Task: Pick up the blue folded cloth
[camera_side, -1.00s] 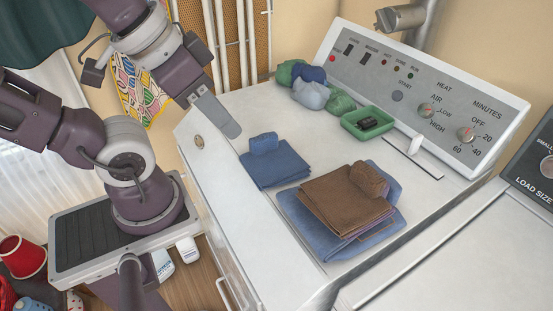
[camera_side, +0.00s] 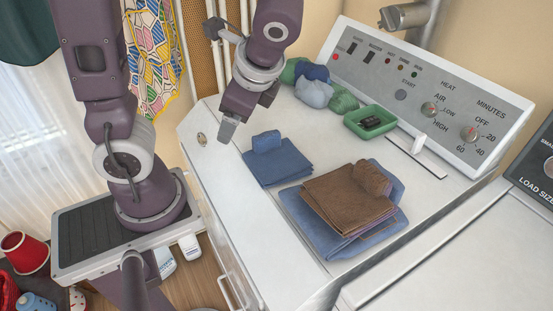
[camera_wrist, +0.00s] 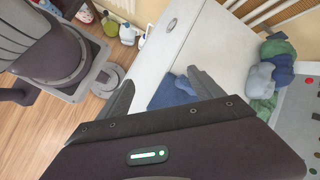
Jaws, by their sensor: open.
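A blue folded cloth (camera_side: 280,166) lies flat on the white machine top, with a small blue roll (camera_side: 266,141) on its back part. My gripper (camera_side: 228,132) is above the machine top, to the left of this cloth and apart from it, pointing down. In the wrist view my gripper (camera_wrist: 160,79) is open, its two fingers spread with nothing between them. The cloth (camera_wrist: 168,94) shows beyond the fingers there, partly hidden by the right finger and the gripper body. A second, larger blue cloth (camera_side: 303,226) lies under a brown folded cloth (camera_side: 345,203) with a brown roll on it.
A green tray (camera_side: 358,121) holding a dark object stands at the back, near the control panel (camera_side: 440,95). Several crumpled green and blue cloths (camera_side: 314,93) lie at the back left. The machine top (camera_side: 235,185) is clear along its front left.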

